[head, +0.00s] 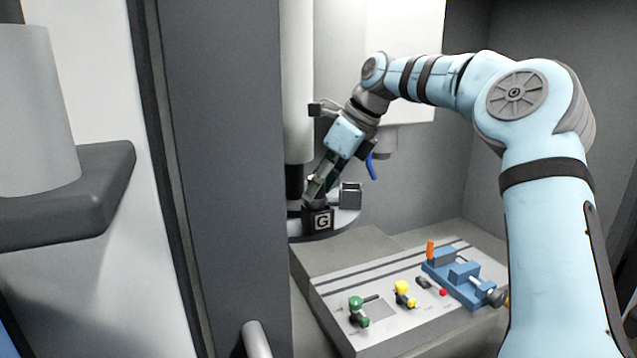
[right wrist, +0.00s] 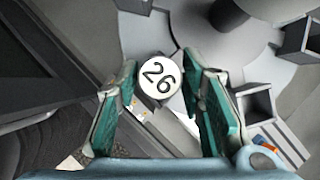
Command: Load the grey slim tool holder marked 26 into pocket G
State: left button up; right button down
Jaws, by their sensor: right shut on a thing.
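My right gripper (head: 314,192) is shut on the tool holder, right above pocket G in the head view. The holder's round white top, marked 26 (right wrist: 160,76), shows between the green finger pads in the right wrist view; its body below is hidden there. Pocket G (head: 321,221) is a dark block with a white G label on the round grey plate. The fingers and block overlap in the head view, so I cannot tell how far the holder is inside the pocket. My left gripper is not in view.
Another square pocket (head: 350,195) stands on the round plate (head: 343,222) just right of G. A light column (head: 298,80) rises close behind the gripper. A bench (head: 385,318) with green and yellow clamps and a blue vise (head: 462,282) lies in front. A dark post (head: 222,150) stands at left.

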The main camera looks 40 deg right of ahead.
jog(key=c, duration=1)
grip_release()
jog(key=v, duration=0.7)
jog(key=shift+s+r, duration=0.2)
jog(key=shift+r, duration=0.15)
jog(key=shift+w+f, duration=0.1)
